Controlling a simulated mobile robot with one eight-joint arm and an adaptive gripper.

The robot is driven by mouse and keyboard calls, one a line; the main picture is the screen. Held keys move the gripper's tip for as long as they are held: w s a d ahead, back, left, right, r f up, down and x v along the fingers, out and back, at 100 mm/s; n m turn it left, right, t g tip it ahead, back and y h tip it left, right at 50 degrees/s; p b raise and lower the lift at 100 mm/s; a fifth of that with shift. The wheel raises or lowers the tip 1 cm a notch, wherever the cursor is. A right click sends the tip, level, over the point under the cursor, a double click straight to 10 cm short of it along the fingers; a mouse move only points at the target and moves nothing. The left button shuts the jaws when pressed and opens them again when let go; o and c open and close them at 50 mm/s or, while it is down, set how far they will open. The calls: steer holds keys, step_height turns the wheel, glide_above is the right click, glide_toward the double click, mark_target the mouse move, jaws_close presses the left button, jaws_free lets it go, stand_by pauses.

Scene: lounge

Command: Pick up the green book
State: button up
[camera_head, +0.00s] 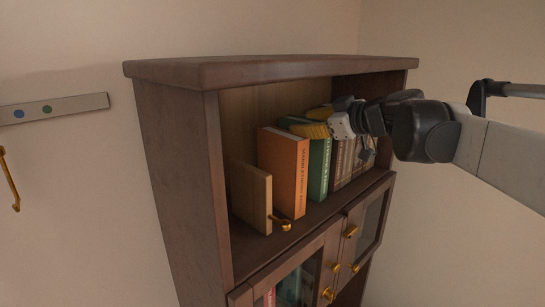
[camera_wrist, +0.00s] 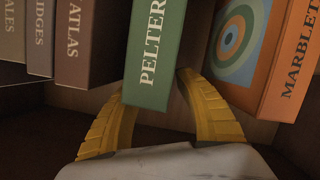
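The green book (camera_head: 319,168) stands upright on the top shelf, between an orange book and brown books. In the wrist view its spine (camera_wrist: 153,55) reads "PELTER" and fills the upper middle. My gripper (camera_head: 318,122) reaches in from the right, with its yellow fingers at the green book's top end. In the wrist view the fingers of my gripper (camera_wrist: 151,88) flank that end, one on each side. The book hides part of the fingertips. The fingers look close to its sides, but I cannot tell whether they press on it.
The orange book (camera_head: 283,172) stands left of the green one, and brown books (camera_head: 343,163) stand to its right. A wooden bookend (camera_head: 250,196) is at the left. The cabinet's top board (camera_head: 270,69) lies above my gripper, and glass-fronted doors (camera_head: 372,219) are below.

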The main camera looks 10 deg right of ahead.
jaws_close()
steer(key=shift+r, duration=0.1)
